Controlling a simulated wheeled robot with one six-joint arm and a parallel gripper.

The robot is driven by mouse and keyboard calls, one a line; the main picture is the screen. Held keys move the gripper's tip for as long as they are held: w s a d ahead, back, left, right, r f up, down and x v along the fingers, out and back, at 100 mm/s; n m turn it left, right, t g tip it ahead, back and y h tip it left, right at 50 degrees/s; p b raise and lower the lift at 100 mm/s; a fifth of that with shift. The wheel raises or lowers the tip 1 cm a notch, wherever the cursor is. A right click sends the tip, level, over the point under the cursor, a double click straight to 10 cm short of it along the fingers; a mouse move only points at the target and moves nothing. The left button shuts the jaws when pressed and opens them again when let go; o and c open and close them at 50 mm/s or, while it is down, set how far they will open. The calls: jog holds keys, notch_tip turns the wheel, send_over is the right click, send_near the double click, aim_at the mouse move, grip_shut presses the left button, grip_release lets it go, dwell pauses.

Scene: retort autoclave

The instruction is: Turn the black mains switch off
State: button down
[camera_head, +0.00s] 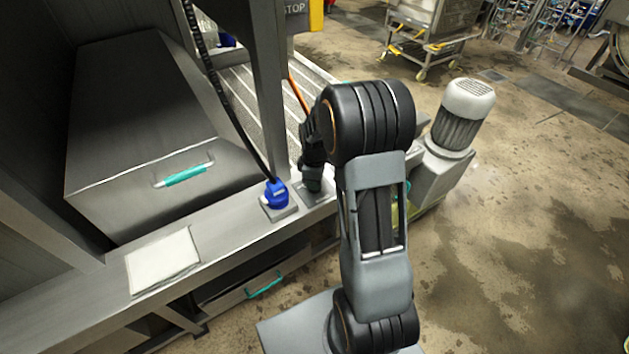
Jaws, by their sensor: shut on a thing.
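My gripper (313,182) points down at a small grey plate (325,195) on the steel ledge, right of the blue plug. It is shut on the black mains switch, which sits on that plate. The fingers and my arm cover most of the switch, so I cannot tell which way it is turned.
A blue plug (276,194) with a black cable stands close left of my gripper. A white cloth or sheet (163,262) lies on the ledge further left. A steel box with a teal handle (184,176) stands behind. A motor with a pale cap (467,100) stands right.

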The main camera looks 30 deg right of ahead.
jog(key=c, duration=1.1)
grip_release()
jog(key=shift+r, duration=0.1)
notch_tip(320, 180, up, 14)
jog(key=shift+f, duration=0.15)
